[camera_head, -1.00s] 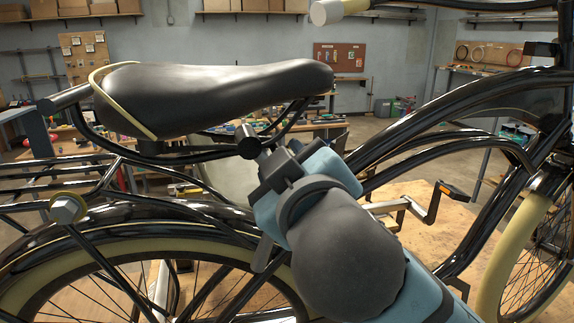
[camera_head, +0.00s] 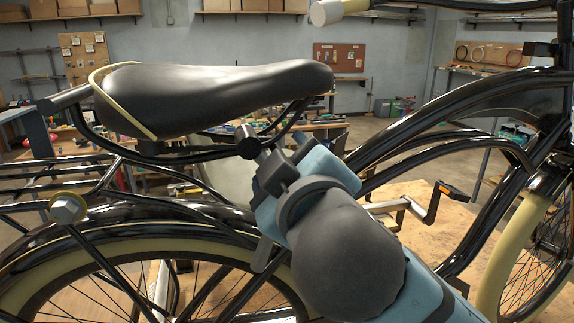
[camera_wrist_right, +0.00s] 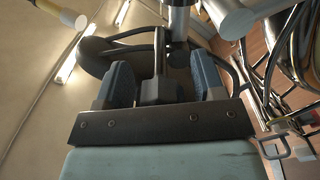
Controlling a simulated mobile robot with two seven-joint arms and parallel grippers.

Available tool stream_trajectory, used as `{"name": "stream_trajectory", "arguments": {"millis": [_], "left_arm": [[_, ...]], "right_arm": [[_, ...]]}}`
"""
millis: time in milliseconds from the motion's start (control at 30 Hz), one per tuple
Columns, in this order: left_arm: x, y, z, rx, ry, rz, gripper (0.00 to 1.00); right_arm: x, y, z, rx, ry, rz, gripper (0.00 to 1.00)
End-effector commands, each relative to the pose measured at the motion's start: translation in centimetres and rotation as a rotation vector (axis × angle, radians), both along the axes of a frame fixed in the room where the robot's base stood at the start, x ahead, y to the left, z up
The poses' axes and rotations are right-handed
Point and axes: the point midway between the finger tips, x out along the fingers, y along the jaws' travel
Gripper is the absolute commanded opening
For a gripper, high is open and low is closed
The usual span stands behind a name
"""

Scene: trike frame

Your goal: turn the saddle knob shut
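The black saddle (camera_head: 215,95) with cream trim sits above the rear wheel. Under it is a round dark end (camera_head: 247,138) with a grey rod running down toward my right gripper (camera_head: 276,168). In the right wrist view, a dark rod with a blocky end (camera_wrist_right: 160,92), which looks like the knob, stands between the two blue fingers of my right gripper (camera_wrist_right: 162,78). The fingers are apart, with a narrow gap on each side of the block. In the head view my wrist hides most of this area. My left gripper is not in view.
The rear wheel and fender (camera_head: 130,222) lie below and left of my right gripper. Black frame tubes (camera_head: 440,130) run close on its right. A bolt head (camera_head: 68,208) stands at the left. Workbenches and shelves are well behind.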

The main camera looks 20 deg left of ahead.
Motion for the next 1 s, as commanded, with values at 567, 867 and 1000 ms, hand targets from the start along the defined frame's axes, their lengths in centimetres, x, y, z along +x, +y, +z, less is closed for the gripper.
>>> {"name": "stream_trajectory", "arguments": {"millis": [567, 867, 1000], "left_arm": [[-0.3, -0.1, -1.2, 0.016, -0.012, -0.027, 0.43], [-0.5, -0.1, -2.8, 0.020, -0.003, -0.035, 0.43], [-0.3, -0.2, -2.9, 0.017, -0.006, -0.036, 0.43]], "right_arm": [[-4.5, -3.0, -0.3, 0.004, -0.002, 0.004, 0.63], [-9.7, -6.5, -0.1, 0.004, -0.002, 0.004, 0.63], [-11.0, -7.4, -0.1, 0.002, -0.001, 0.001, 0.63]]}}
